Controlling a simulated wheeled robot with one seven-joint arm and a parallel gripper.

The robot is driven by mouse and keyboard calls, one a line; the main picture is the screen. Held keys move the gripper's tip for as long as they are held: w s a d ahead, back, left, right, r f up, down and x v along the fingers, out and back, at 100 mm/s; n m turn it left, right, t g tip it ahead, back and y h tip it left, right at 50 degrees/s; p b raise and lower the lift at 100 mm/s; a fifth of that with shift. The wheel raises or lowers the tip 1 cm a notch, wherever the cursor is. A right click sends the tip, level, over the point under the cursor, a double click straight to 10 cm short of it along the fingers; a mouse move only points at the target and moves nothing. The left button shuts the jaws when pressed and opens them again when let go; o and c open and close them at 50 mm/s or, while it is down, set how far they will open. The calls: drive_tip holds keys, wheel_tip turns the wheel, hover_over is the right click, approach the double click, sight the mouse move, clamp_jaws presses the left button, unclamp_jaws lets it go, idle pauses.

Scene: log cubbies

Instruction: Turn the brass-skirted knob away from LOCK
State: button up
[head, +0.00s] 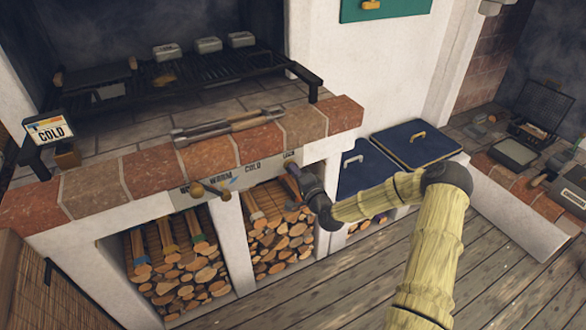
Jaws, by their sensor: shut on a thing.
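A pale control strip runs under the brick edge of the hearth in the head view, with the words WARM (220,176), COLD (253,166) and LOCK (289,155) along it. My gripper (293,174) is at the right end of this strip, just below LOCK. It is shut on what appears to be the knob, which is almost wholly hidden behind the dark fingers. The brass skirt and the knob's pointing direction cannot be made out. A brass-coloured handle (210,187) sticks out further left on the strip, below WARM, apart from my gripper.
Log cubbies (225,240) full of firewood lie below the strip. Tongs (228,124) lie on the brick ledge above. A COLD sign (50,131) stands at left. Blue lidded bins (365,168) stand right of my gripper. The plank floor in front is clear.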

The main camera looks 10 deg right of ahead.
drive_tip(key=shift+f+m, duration=0.1)
drive_tip(key=shift+m, duration=0.2)
drive_tip(key=shift+m, duration=1)
drive_tip(key=o, duration=0.7)
drive_tip(key=shift+p+v, duration=0.35)
drive_tip(key=shift+v, duration=3.2)
